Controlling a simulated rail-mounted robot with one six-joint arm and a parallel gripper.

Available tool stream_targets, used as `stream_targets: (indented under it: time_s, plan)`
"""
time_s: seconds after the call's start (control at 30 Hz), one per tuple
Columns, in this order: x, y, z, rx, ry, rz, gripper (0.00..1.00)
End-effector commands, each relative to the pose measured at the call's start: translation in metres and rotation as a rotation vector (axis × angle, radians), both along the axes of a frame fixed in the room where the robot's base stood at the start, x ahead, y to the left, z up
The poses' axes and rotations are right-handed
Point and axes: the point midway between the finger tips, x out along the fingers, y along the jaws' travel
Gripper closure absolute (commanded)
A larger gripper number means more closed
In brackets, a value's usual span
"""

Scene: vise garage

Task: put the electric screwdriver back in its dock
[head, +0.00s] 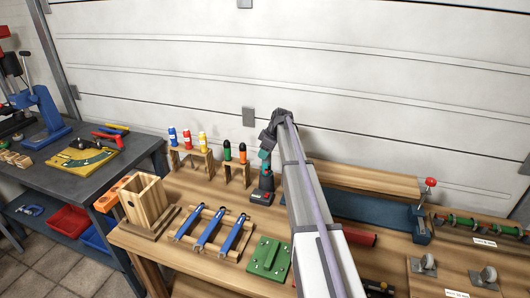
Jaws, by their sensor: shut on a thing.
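The electric screwdriver (265,156), small and dark with teal parts, hangs below the end of my arm. My gripper (266,143) appears small and is partly hidden by the arm; it is shut on the screwdriver near the back of the wooden bench. A dark dock-like base (262,196) with a little red on it stands on the bench directly below. The screwdriver and this base line up in the picture. I cannot tell whether they touch or a gap lies between them.
A green block (268,258) lies in front. The garage door closes the back.

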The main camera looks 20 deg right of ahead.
Motion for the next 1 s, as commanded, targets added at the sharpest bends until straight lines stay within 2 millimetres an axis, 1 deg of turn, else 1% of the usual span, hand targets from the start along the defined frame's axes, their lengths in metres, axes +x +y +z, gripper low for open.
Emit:
stream_targets:
  time_s: [0.3,0.6,0.63,0.9,1.0]
  plan:
    - [0.0001,0.0001,-0.0053,0.0,0.0,0.0,0.89]
    - [0.0001,0.0001,-0.0052,0.0,0.0,0.0,0.89]
    - [0.0001,0.0001,-0.0052,0.0,0.0,0.0,0.57]
    - [0.0,0.0,-0.0053,0.0,0.0,0.0,0.31]
    - [0.0,0.0,-0.0053,0.0,0.0,0.0,0.3]
